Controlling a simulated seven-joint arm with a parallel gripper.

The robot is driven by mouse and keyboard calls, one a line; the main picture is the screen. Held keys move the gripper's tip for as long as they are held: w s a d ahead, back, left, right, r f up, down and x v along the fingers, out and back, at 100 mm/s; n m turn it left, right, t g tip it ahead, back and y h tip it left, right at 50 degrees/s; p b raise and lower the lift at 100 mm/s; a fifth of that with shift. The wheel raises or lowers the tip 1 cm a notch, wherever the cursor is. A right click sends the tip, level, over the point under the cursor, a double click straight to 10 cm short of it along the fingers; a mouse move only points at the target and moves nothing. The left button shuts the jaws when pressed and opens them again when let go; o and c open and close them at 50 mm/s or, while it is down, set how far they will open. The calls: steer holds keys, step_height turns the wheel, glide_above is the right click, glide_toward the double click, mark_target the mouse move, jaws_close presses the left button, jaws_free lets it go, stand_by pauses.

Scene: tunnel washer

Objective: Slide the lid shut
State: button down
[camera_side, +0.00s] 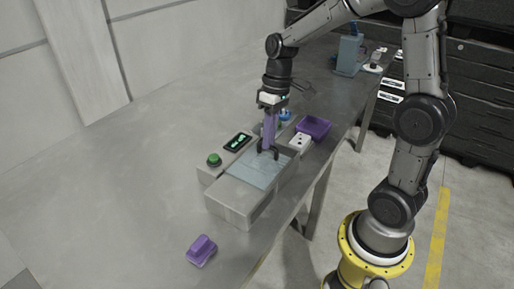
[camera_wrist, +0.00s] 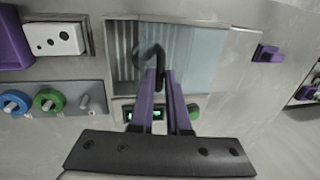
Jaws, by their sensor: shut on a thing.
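The lid (camera_side: 255,172) is a translucent pale blue panel on top of the grey washer box (camera_side: 232,203). In the wrist view the lid (camera_wrist: 190,58) covers the right and larger part of the opening. A strip of the opening (camera_wrist: 125,48) with a ridged inside shows uncovered at the left. My gripper (camera_side: 268,146) has purple fingers and comes down from above. In the wrist view my gripper (camera_wrist: 161,76) is shut on the handle, whose lower part is partly hidden by the fingers.
A control strip with a display (camera_side: 238,142) and green button (camera_side: 214,159) runs beside the box. A white socket block (camera_side: 300,142) and purple tray (camera_side: 314,127) stand behind it. A purple block (camera_side: 201,250) lies in front. The table at left is clear.

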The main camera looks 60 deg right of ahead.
steer(key=d, duration=0.5)
steer(key=shift+w+d+r, duration=0.1)
steer(key=shift+d, duration=0.2)
steer(key=c, duration=0.9)
jaws_free()
steer(key=r, duration=0.4)
steer(key=d+r, duration=0.1)
steer(key=r, duration=0.4)
steer(key=d+r, duration=0.1)
steer(key=r, duration=0.3)
steer(key=shift+d+r, duration=0.25)
